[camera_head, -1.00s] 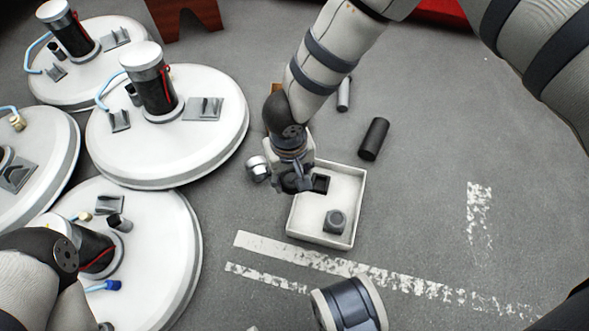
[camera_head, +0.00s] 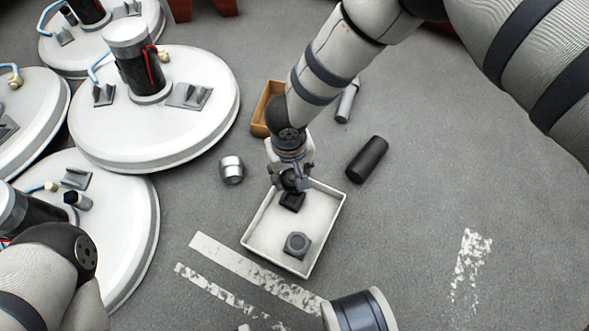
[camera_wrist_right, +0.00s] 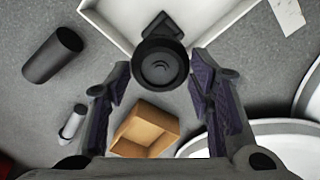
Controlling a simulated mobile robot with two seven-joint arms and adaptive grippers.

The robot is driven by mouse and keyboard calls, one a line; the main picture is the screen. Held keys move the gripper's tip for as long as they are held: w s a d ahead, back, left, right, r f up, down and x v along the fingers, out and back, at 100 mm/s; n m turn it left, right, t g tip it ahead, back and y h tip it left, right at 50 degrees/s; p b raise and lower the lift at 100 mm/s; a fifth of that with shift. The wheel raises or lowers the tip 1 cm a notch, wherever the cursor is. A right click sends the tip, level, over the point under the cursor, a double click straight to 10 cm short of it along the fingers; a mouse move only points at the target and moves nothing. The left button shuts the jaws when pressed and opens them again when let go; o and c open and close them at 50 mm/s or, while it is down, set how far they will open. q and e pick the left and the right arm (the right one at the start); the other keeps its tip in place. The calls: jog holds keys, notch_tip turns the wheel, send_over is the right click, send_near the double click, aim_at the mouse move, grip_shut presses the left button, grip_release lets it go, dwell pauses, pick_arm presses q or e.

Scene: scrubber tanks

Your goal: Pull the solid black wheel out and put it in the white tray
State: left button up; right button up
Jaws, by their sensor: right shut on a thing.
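The solid black wheel (camera_wrist_right: 160,68) sits between the fingertips of my right gripper (camera_wrist_right: 160,85) in the right wrist view, its round face toward the camera. My right gripper (camera_head: 291,181) is shut on it, over the far end of the white tray (camera_head: 254,222); the wheel is mostly hidden by the fingers in the head view. The tray holds a dark hexagonal block (camera_head: 297,245) and a dark angular piece (camera_head: 292,201) just below the gripper. Whether the wheel touches anything in the tray is unclear.
Large white round tank lids (camera_head: 105,150) with posts and brackets fill the left. A silver cylinder (camera_head: 231,170) stands left of the tray. A black cylinder (camera_head: 367,159), a grey cylinder (camera_head: 347,100) and an open orange-brown box (camera_head: 262,108) lie nearby. Floor at right is clear.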

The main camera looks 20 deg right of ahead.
jog(key=shift+f+b, duration=0.35)
jog(key=shift+f, duration=0.4)
notch_tip(320, 180, down, 5)
jog(key=b, duration=0.2)
jog(key=shift+f+b, duration=0.15)
jog(key=shift+b, duration=0.25)
pick_arm(q)
jog(key=f, duration=0.3)
jog(key=shift+s+g+b, duration=0.3)
pick_arm(e)
jog(key=shift+f, duration=0.4)
pick_arm(q)
jog(key=shift+f+b, duration=0.3)
jog(key=shift+b, duration=0.05)
pick_arm(e)
jog(key=shift+f, duration=0.2)
pick_arm(q)
jog(key=shift+f+b, duration=0.55)
jog(key=shift+b, duration=0.25)
pick_arm(e)
jog(key=shift+a+f, duration=0.1)
jog(key=shift+f, duration=0.6)
pick_arm(q)
jog(key=shift+f, duration=0.1)
pick_arm(e)
jog(key=shift+f, duration=0.15)
